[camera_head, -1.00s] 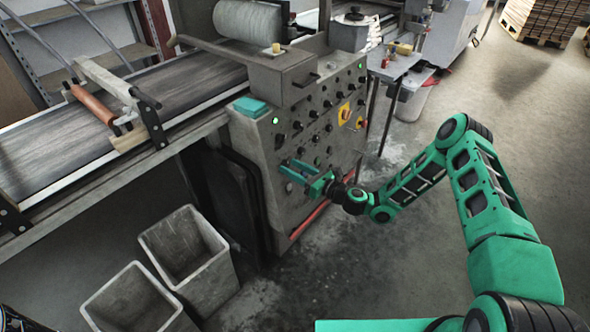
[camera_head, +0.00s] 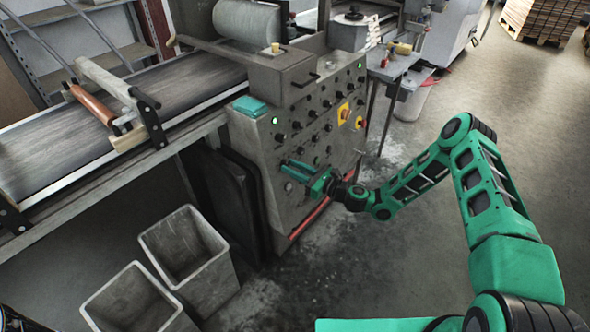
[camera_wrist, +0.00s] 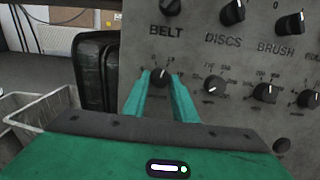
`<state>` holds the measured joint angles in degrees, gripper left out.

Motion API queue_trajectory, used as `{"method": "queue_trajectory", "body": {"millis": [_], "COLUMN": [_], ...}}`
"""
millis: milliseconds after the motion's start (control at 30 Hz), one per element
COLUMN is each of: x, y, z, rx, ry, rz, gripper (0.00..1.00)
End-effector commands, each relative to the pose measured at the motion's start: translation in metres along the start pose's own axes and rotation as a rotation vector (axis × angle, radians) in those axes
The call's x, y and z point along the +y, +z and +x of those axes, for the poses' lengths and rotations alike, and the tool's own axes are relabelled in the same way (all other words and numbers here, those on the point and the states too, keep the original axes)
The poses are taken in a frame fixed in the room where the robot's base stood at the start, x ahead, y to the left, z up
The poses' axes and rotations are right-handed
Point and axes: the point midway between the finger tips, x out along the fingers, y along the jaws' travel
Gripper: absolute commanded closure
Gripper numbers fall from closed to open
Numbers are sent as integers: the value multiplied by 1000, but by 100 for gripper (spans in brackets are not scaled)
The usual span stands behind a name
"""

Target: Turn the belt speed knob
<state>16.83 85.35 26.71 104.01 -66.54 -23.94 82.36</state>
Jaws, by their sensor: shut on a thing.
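The belt speed knob (camera_wrist: 158,77) is a small dark round knob on the grey control panel, below the printed word BELT in the wrist view. My gripper (camera_wrist: 159,80) has its two teal fingers on either side of this knob and is shut on it. In the head view my gripper (camera_head: 287,168) reaches the lower left part of the panel (camera_head: 290,205), and the arm hides part of the panel's lower right. The knob itself is too small to make out there.
Other knobs sit close by: a larger one above (camera_wrist: 170,6), one under DISCS (camera_wrist: 215,86) and one under BRUSH (camera_wrist: 265,93). A conveyor belt (camera_head: 60,125) lies left. Two grey bins (camera_head: 185,245) stand on the floor. Open floor (camera_head: 420,270) lies right.

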Motion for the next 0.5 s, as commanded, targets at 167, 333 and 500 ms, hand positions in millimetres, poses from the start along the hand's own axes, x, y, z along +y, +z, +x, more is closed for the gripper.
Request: {"method": "queue_trajectory", "body": {"millis": [167,333,500], "x": [-3,-3,-4], "y": [2,2,4], "z": [1,1,2], "rx": [8,19,28], "ry": [23,51,79], "rz": [-160,-320,-480], "gripper": [97,97,97]}}
